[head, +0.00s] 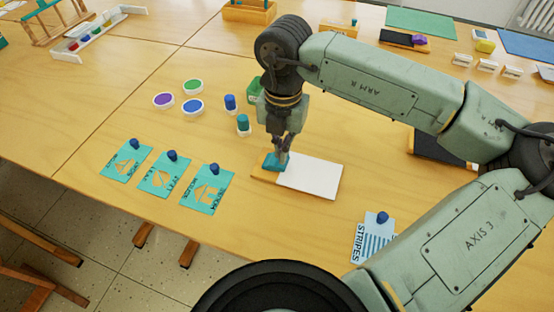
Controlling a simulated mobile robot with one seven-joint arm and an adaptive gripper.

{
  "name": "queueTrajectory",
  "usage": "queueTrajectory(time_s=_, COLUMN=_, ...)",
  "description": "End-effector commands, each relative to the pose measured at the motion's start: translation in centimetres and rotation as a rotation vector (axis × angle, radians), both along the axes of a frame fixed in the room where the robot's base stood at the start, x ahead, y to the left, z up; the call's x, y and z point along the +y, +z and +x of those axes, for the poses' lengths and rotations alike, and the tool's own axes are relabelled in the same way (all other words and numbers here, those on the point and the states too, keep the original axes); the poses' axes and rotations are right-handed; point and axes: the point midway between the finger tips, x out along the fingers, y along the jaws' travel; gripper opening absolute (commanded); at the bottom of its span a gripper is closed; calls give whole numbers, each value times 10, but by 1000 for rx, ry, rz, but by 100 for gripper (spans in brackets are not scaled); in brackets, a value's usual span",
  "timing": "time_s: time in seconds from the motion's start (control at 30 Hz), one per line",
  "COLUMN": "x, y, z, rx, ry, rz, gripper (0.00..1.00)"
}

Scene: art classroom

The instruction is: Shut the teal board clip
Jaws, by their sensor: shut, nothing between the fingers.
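The teal board clip (272,161) sits at the left end of a wooden board (262,175) that has a white sheet (312,177) on it. My gripper (283,156) points down at the clip, with its fingertips shut and nothing between them. The fingertips appear to be at or right above the clip's top and hide part of it. I cannot tell if they touch it, or if the clip is open or shut.
Teal stencil cards (163,175) with blue knobs lie left of the board. A STRIPES card (372,238) lies front right. A dark tray (440,150) lies to the right. Bare table surrounds the board's front.

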Motion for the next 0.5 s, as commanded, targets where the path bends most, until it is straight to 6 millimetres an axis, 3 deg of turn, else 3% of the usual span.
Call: queueTrajectory(time_s=0.5, x=0, y=-8, z=0, rx=0, ry=0, rz=0, gripper=0)
